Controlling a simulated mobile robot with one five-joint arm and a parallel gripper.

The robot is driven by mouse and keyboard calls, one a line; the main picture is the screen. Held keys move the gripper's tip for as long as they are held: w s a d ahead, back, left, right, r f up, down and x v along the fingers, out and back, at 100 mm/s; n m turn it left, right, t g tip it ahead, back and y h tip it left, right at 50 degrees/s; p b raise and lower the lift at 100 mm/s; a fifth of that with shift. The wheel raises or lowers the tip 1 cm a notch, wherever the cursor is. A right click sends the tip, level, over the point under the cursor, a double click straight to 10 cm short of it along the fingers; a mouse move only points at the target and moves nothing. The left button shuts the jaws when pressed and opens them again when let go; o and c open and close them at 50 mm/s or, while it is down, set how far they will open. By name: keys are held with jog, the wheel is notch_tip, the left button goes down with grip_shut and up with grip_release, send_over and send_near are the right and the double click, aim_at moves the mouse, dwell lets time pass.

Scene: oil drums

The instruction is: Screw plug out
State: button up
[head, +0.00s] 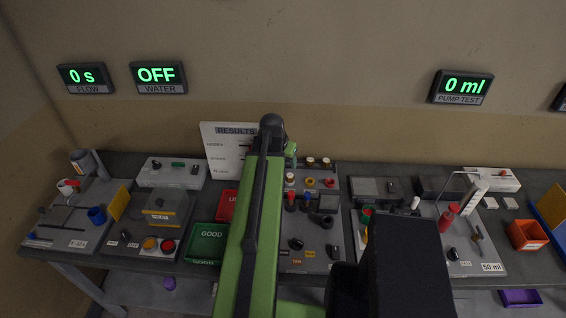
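No plug can be made out for certain. A central station (301,262) on the bench carries small red, orange and dark round parts; they are too small to tell which, if any, is the plug. My green and black arm reaches up the middle of the head view and covers the left part of this station. Its far joint is in front of the results board. My gripper does not show; it seems hidden behind the arm, so its fingers and anything in them cannot be seen.
The long dark bench (335,180) is crowded. A results board (216,142), a green GOOD tray (207,240) and a red tray (228,204) are left of centre. An orange bin (527,235) is at right. Wall displays read 0 s (83,77), OFF (158,76) and 0 ml (462,87).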

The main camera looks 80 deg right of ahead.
aim_at(289, 176)
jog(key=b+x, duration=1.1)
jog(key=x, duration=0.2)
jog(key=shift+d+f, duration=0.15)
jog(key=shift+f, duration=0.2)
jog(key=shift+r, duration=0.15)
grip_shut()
